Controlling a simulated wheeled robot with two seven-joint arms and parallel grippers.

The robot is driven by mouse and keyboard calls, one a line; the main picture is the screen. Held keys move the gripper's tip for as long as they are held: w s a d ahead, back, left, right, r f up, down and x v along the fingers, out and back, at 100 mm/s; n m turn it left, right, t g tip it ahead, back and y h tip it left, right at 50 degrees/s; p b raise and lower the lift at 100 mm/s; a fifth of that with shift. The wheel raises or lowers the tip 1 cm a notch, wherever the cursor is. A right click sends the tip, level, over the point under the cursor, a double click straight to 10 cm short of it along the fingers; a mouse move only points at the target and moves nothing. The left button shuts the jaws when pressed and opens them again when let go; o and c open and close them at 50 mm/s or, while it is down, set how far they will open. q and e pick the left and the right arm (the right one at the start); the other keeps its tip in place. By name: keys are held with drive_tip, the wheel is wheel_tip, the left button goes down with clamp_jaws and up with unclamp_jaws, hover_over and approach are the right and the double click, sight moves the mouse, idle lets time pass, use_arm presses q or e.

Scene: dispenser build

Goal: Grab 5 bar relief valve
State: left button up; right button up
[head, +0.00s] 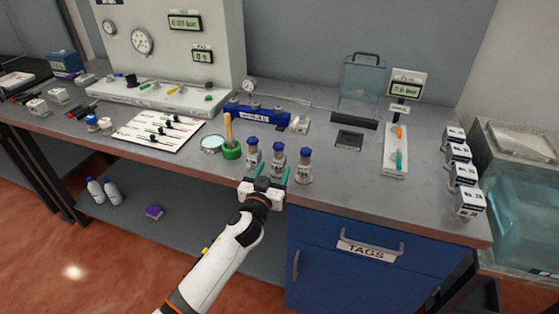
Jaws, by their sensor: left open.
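I cannot tell for sure which item is the 5 bar relief valve, as no readable "5 bar" marking shows. A blue rack (258,115) with a white label and small fittings stands at the back middle. My left gripper (271,174) is open and empty at the bench's front edge. Its teal fingers point at three small clear vials with blue caps, the middle one (278,157) just beyond the fingertips. My right gripper is not in view.
A green pot (231,150) with a wooden-handled brush stands left of the vials. A white test panel (165,95) with gauges stands back left. Labelled white boxes (464,174) line the right end. A blue TAGS drawer (352,240) is below.

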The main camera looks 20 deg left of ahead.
sight(277, 165)
use_arm(q)
drive_tip(key=shift+w+d+f, duration=0.1)
drive_tip(key=shift+w, duration=2.6)
drive_tip(key=shift+c, duration=0.4)
drive_tip(key=c, duration=1.2)
